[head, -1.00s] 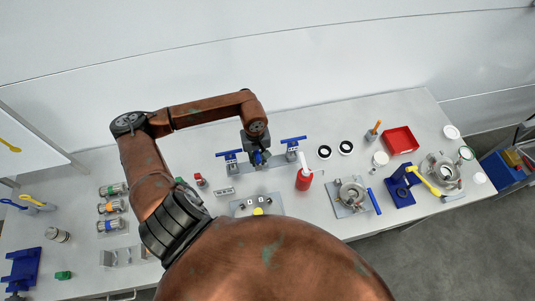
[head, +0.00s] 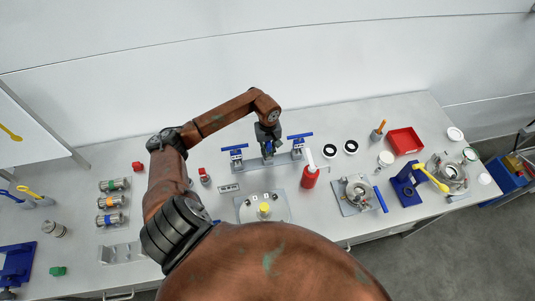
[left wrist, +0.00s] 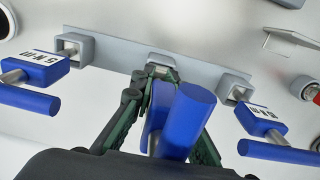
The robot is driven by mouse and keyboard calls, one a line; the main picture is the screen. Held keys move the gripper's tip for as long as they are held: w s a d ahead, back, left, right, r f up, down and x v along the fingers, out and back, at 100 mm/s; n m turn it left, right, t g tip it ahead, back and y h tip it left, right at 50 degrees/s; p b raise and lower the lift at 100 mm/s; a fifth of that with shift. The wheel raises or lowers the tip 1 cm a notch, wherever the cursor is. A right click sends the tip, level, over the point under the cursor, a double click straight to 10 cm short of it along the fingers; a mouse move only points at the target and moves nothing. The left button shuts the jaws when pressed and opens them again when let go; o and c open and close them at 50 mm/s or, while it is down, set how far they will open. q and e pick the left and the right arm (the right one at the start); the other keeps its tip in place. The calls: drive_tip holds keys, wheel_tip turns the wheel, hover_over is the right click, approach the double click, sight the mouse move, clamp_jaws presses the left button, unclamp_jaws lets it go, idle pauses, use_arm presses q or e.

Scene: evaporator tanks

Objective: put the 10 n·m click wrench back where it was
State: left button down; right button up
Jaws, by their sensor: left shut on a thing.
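My left gripper (head: 267,146) is at the middle of a grey rack (head: 250,165) on the bench, between two blue-handled wrenches. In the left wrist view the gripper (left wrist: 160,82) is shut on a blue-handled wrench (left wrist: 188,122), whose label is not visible. Its front end is at the rack's middle holder (left wrist: 160,60); whether it is fully seated I cannot tell. A wrench marked 5 N·m (left wrist: 42,63) sits in the holder on the left of that view. Another labelled wrench (left wrist: 262,121), its number hard to read, sits in the right holder. My right gripper is not in view.
A red bottle (head: 309,178) stands right of the rack. In front is a metal plate (head: 245,212) with a yellow-topped part. Black rings (head: 351,147), a red tray (head: 405,141) and a blue stand (head: 405,190) are farther right. The wall rises behind the bench.

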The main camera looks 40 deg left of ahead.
use_arm(q)
drive_tip(key=c, duration=2.3)
unclamp_jaws()
drive_tip(key=shift+s+f, duration=0.3)
drive_tip(key=shift+f, duration=0.65)
drive_tip(key=shift+o, duration=2.1)
drive_tip(key=shift+a, duration=0.15)
drive_tip(key=shift+w, duration=0.1)
drive_tip(key=shift+w+a+r+b, duration=0.1)
drive_tip(key=shift+w+r+b, duration=0.1)
drive_tip(key=shift+r, duration=0.2)
drive_tip(key=shift+w+r+b, duration=0.1)
drive_tip(key=shift+r+b, duration=0.1)
drive_tip(key=shift+r, duration=0.2)
wheel_tip(320, 180, up, 10)
drive_tip(key=shift+w+a+r+b, duration=0.1)
drive_tip(key=shift+w+r+b, duration=0.1)
drive_tip(key=shift+b, duration=1)
drive_tip(key=shift+s+r, duration=0.15)
drive_tip(key=shift+r, duration=0.1)
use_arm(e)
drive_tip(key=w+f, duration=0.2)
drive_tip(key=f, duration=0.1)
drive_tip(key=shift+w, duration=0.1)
